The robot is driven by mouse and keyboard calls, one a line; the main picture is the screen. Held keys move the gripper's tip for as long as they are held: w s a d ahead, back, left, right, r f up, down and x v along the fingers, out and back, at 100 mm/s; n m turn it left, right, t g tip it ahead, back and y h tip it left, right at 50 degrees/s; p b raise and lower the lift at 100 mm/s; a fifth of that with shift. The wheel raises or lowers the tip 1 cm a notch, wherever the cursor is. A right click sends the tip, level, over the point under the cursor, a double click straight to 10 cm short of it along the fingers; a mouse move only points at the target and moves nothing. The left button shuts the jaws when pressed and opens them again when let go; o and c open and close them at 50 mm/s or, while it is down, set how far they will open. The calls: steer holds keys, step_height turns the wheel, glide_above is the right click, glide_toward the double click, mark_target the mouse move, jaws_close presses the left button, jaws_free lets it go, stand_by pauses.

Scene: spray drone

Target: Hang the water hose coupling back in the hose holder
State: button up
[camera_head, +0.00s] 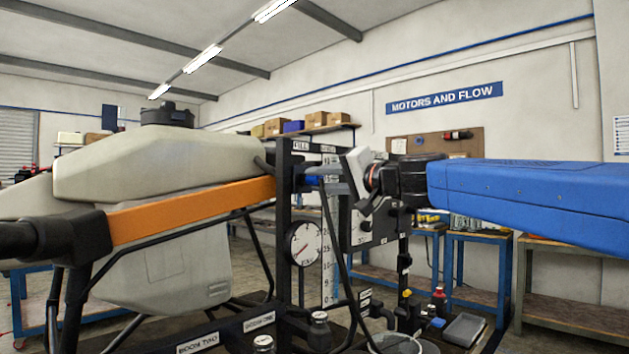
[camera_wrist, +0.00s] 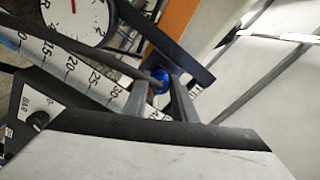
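The blue water hose coupling (camera_head: 313,180) is at the black upright frame, just below the FILL label. In the wrist view the blue coupling (camera_wrist: 158,77) sits between my two fingertips. My gripper (camera_head: 328,186) reaches in from the right in the head view; in the wrist view its grey fingers (camera_wrist: 159,92) appear closed on the coupling from both sides. A thin dark hose seems to run to the coupling. The hose holder is not clearly told apart from the dark frame (camera_head: 284,200), and whether the coupling touches it is hard to see.
A drone with a pale tank (camera_head: 160,165) and orange arm (camera_head: 190,207) stands close on the left. A round gauge (camera_head: 304,243) and a scale strip (camera_head: 328,255) are by the frame. A bucket (camera_head: 394,344) and fittings are below. Workbenches line the far wall.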

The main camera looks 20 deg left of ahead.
mark_target(321, 179)
jaws_close()
steer(key=shift+d, duration=0.2)
steer(key=shift+v, duration=2.8)
steer(key=shift+s, duration=0.1)
steer(key=shift+a, duration=0.1)
steer(key=shift+x, duration=1.6)
